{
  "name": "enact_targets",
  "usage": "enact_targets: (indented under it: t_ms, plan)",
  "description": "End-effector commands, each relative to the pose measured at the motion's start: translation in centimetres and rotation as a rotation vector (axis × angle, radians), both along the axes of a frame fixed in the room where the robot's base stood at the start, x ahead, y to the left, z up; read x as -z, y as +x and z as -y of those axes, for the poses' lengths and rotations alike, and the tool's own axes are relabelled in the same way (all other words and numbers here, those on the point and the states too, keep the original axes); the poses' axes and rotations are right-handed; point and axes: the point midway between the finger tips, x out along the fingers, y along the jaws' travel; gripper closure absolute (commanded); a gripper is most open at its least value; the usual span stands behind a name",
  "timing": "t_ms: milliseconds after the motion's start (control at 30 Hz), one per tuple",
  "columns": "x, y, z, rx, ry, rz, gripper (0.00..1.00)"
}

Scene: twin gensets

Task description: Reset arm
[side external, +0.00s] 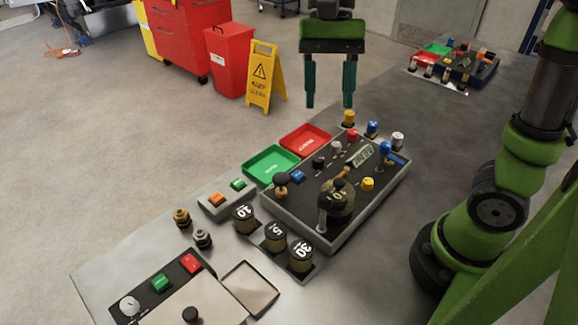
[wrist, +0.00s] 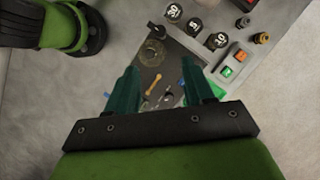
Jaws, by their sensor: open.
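My gripper (side external: 330,85) hangs high above the far side of the control panel, fingers pointing down, apart and empty. In the wrist view its two teal fingers (wrist: 165,90) are spread with nothing between them.
Black weights (side external: 275,237) stand in front of the panel. A green tray (side external: 271,165) and a red tray (side external: 305,140) lie behind it. A button box (side external: 227,199) is to the left. A second panel (side external: 465,65) stands at the far right. The air around my gripper is clear.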

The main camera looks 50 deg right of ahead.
Motion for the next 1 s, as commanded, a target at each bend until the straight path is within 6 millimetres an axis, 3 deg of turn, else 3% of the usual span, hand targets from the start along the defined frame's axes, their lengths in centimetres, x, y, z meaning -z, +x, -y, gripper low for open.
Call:
enact_targets:
  t_ms: [167,333,500,700,1000]
  plan:
    - [0.4,0.5,0.3,-0.028,-0.007,0.036,0.48]
    - [2.9,0.7,1.3,-0.163,-0.024,0.213,0.48]
    - [4.2,-1.1,2.9,-0.305,-0.062,0.562,0.48]
    - [4.7,-3.3,4.2,-0.36,-0.145,0.873,0.48]
    - [4.1,-5.0,4.8,-0.334,-0.179,0.982,0.48]
